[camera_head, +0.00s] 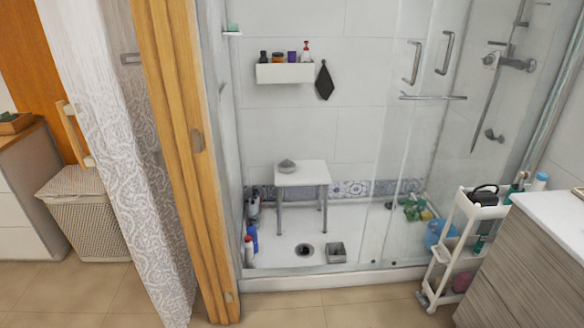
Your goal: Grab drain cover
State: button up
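A dark round drain (304,250) shows in the white shower floor, below and in front of a white stool. I cannot tell whether a separate cover lies on it. A small grey square open-topped box (336,252) stands just to its right, near the shower's front sill. A small grey domed object (287,166) sits on the stool's seat; it is too small to identify. My gripper is not in view.
The white stool (302,174) stands inside the shower. Glass doors with handles (414,62) and a raised sill (290,283) bound it. A white cosmetics cart (447,255) stands right, by a cabinet (530,265). Bottles (252,238) stand left of the drain. Tiled floor (285,308) lies in front.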

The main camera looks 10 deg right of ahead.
aim_at(286, 167)
jog(key=u, duration=0.1)
jog(key=i, duration=0.95)
jog(key=z, duration=0.1)
